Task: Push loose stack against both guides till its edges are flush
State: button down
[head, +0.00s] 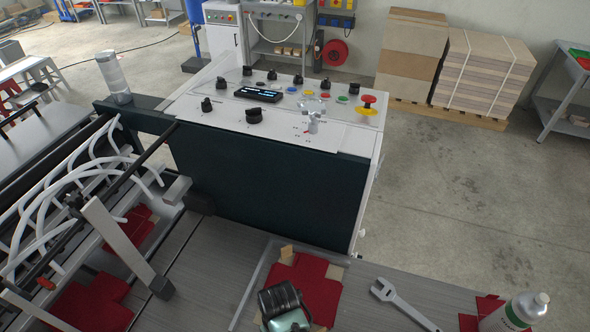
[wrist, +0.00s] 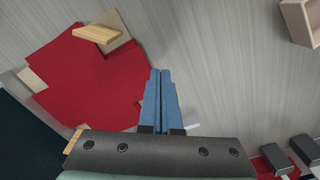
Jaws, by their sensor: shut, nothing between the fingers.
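The loose stack of red cross-shaped blanks (head: 318,283) lies on the grey table in front of the control cabinet. Its edges are uneven, with tan corners sticking out from under the red. It also fills the left of the wrist view (wrist: 82,85). A pale straight guide (head: 251,285) runs along its left side in the head view, and another strip (head: 325,254) runs along its far side. My gripper (head: 285,303) is over the near part of the stack. In the wrist view its blue fingers (wrist: 160,75) are together and empty, beside the stack's edge. I cannot tell whether they touch it.
A wrench (head: 400,302) and a white bottle (head: 515,312) lie or stand to the right on the table. The dark cabinet (head: 262,180) rises behind the guides. White curved tubes and bars of the machine (head: 75,190) occupy the left. Table between stack and wrench is bare.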

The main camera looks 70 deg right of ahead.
jog(key=r+p, duration=0.4)
jog(key=r, duration=0.1)
jog(key=shift+a+r+p, duration=0.25)
jog(key=shift+a+p, duration=0.15)
